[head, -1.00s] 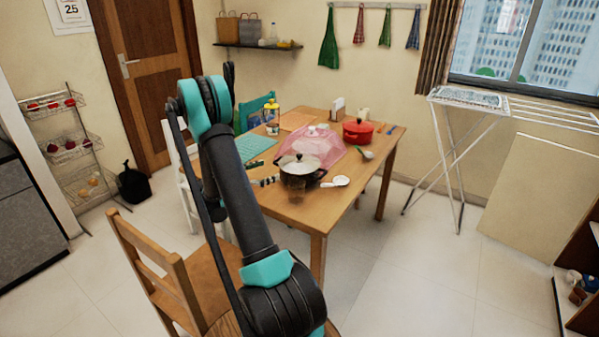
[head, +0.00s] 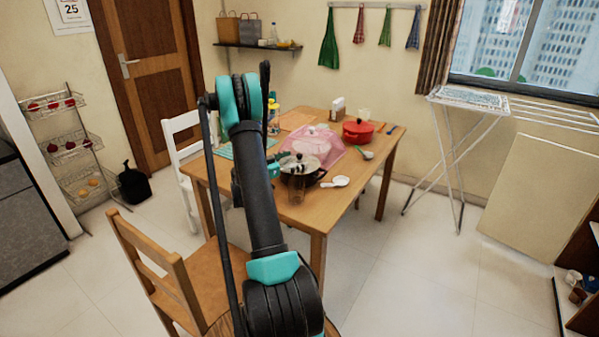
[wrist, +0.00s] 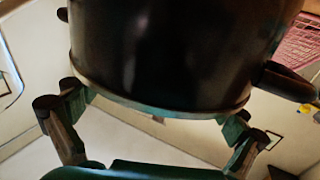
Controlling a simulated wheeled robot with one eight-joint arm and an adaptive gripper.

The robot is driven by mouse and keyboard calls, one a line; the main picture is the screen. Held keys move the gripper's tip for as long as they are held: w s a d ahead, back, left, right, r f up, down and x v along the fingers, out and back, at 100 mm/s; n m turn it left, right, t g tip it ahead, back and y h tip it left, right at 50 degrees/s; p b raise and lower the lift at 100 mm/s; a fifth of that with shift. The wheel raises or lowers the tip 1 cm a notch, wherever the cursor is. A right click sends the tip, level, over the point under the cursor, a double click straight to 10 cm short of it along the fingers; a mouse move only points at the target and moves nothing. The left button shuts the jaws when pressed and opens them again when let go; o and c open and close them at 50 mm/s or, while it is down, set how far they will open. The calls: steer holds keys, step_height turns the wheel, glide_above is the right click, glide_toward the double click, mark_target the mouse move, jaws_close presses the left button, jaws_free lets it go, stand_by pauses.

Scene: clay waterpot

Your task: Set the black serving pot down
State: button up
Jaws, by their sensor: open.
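The black serving pot (head: 300,180) has a pale lid with a dark knob and appears to stand upright on the wooden table (head: 317,218), near its front edge. In the wrist view the dark pot body (wrist: 165,50) fills the upper middle, with a side handle at the right. My gripper (wrist: 150,112) is open, one finger at each side of the pot's lower rim. Whether the fingers touch it I cannot tell. In the head view my gripper (head: 275,166) is at the pot's left side, partly hidden behind my arm.
A pink mesh cover (head: 325,150) and a red pot (head: 357,132) are behind. A wooden chair (head: 150,255) stands at the front left.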

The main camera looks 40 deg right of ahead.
steer(key=shift+d, duration=0.8)
steer(key=shift+s, duration=0.15)
jaws_close()
